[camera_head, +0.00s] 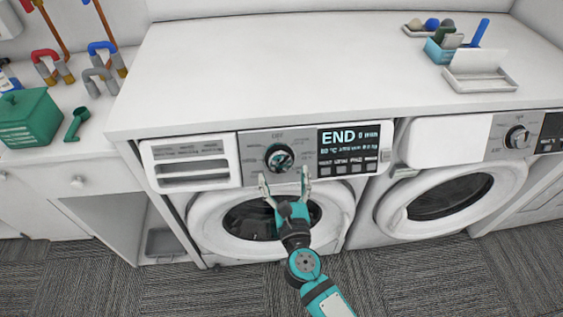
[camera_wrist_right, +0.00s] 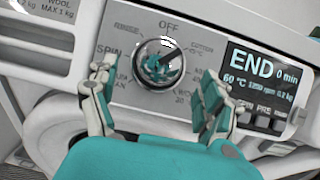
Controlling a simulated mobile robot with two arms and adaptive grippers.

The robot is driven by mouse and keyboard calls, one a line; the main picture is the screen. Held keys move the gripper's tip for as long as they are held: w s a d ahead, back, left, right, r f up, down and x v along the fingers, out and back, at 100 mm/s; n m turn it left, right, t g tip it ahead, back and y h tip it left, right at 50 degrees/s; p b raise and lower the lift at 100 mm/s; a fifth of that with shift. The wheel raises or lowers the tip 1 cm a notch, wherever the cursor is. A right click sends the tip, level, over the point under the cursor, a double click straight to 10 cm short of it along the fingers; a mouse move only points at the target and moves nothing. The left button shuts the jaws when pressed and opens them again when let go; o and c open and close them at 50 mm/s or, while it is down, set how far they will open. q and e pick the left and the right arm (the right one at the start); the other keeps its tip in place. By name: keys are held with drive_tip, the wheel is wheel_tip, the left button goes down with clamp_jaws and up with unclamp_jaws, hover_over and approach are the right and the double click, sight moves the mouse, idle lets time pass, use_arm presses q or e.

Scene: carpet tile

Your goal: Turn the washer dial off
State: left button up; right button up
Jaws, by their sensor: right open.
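The washer dial (camera_head: 279,158) is a round, shiny knob on the grey control panel of the left washer (camera_head: 195,215). In the right wrist view the dial (camera_wrist_right: 158,63) has OFF printed above it and other programme names around it. A dark mark on its face seems to point up and right, off the OFF label; reflections blur it. My right gripper (camera_head: 285,178) is open in front of the panel, just below the dial. In the wrist view its fingers (camera_wrist_right: 154,80) stand either side of the dial's lower part, apart from it. My left gripper is out of view.
The display (camera_head: 345,149) right of the dial reads END, 0 min. A second washer (camera_head: 440,195) stands to the right. The white counter (camera_head: 270,70) above is mostly clear. A green box (camera_head: 28,118) and scoop (camera_head: 76,124) are at left, a blue container (camera_head: 440,50) at back right.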

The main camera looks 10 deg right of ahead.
sight(283, 166)
drive_tip(key=shift+w, duration=1.9)
drive_tip(key=c, duration=1.2)
drive_tip(key=n+y+p, duration=0.1)
drive_tip(key=n, duration=0.1)
drive_tip(key=n+y+p, duration=0.1)
drive_tip(key=n+p, duration=0.1)
drive_tip(key=n+g+y+p, duration=0.1)
drive_tip(key=n+p, duration=0.1)
drive_tip(key=shift+d+r, duration=0.15)
drive_tip(key=shift+r, duration=0.15)
drive_tip(key=n+g+y+p, duration=0.1)
drive_tip(key=n+p, duration=0.2)
drive_tip(key=shift+d+y, duration=0.1)
drive_tip(key=shift+y, duration=0.2)
drive_tip(key=shift+f+n+g+y+p, duration=0.15)
drive_tip(key=shift+n+g+y+p, duration=0.15)
drive_tip(key=shift+n+p, duration=0.65)
drive_tip(key=shift+n, duration=0.35)
